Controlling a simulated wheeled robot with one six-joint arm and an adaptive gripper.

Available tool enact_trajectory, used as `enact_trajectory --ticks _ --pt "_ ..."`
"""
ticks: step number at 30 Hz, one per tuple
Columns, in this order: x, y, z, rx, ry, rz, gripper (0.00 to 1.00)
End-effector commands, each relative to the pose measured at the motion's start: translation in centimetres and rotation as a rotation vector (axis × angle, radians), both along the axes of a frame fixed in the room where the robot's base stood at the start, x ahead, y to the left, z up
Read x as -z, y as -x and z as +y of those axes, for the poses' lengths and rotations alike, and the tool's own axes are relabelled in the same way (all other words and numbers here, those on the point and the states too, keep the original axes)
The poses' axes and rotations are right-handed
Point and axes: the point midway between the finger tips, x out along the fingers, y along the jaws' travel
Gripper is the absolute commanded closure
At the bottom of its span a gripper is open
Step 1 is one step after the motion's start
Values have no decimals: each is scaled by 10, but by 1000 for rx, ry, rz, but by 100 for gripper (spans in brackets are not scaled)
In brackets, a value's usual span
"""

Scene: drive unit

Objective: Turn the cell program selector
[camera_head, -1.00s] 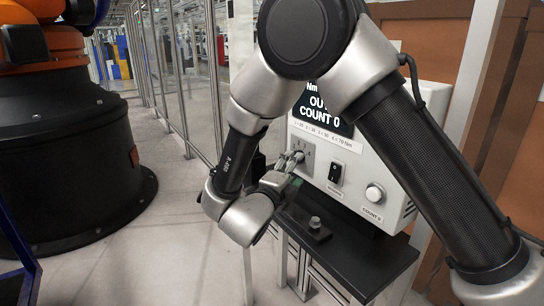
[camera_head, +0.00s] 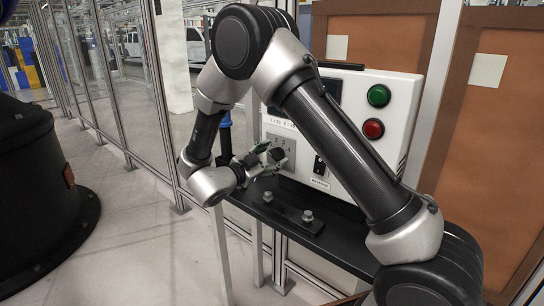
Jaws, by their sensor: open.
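A white control box (camera_head: 398,110) stands on a black shelf. The program selector's grey plate (camera_head: 284,142), marked with numerals, is on the left of its front face. A dark round knob (camera_head: 277,155) shows at the plate, partly covered by my gripper. My gripper (camera_head: 271,158) is open, its fingers at the plate around or just in front of this knob. I cannot tell whether they touch it or which numeral it points to.
A green button (camera_head: 379,96) and a red button (camera_head: 373,129) are farther right. The shelf (camera_head: 330,242) carries bolts (camera_head: 307,215) below my gripper. Glass fencing stands left.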

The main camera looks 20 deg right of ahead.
Motion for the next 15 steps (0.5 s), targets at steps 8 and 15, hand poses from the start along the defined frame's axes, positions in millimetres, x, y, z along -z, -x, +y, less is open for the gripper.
enact_trajectory --ticks 8,15 --pt "0 -7 -11 -1 0 0 38" --pt "0 -7 -11 -1 0 0 56"
